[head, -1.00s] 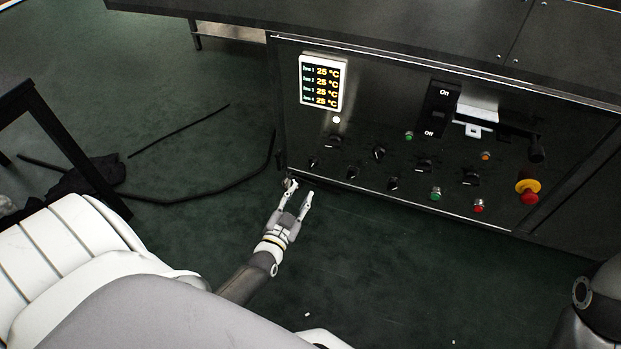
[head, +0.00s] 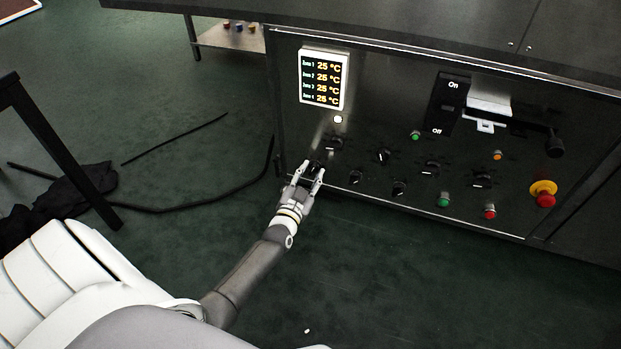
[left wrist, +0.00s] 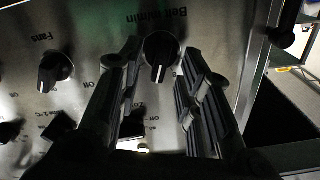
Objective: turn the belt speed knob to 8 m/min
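The belt speed knob, black with a pale pointer line, shows in the left wrist view (left wrist: 161,48) under the upside-down label "Belt m/min". Its pointer line points down in that picture; the scale numbers are not readable. My left gripper (head: 308,174) is at the lower left knob of the panel in the head view. Its fingers are open, one on each side of the belt knob (left wrist: 160,85). I see a gap beside the knob and cannot tell any contact. In the head view the fingers mostly hide this knob. My right gripper is not in view.
The fans knob (left wrist: 55,70) sits beside the belt knob. A dark cable lies on the floor.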

